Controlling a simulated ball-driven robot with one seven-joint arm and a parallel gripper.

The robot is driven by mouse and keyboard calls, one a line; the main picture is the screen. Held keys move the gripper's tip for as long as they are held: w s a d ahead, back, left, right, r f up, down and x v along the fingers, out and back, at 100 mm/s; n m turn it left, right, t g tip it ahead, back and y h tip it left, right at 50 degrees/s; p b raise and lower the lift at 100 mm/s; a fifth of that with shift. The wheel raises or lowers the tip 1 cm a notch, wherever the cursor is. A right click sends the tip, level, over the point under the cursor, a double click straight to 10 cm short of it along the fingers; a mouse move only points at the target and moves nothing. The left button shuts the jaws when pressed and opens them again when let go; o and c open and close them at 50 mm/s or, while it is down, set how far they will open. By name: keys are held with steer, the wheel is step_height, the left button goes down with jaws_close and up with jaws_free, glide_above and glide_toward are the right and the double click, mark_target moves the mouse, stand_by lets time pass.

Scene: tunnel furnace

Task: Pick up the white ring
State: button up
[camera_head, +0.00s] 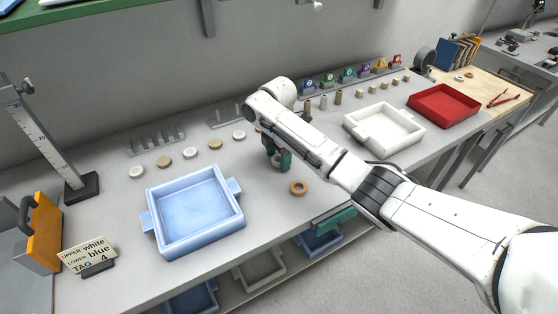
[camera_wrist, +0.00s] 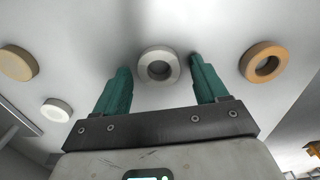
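A white ring (camera_wrist: 158,66) lies flat on the grey table in the wrist view, between the tips of my gripper's green fingers. My gripper (camera_wrist: 161,68) is open, one finger on each side of the ring, and I see no contact. In the head view my gripper (camera_head: 277,160) points down over the table and hides this ring.
A blue tray (camera_head: 240,217) stands at the left. A white tray (camera_head: 352,128) and a red tray (camera_head: 444,118) stand at the right.

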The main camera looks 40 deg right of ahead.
steer(key=c, duration=0.9)
steer(key=shift+r, duration=0.15)
steer(key=shift+c, duration=0.2)
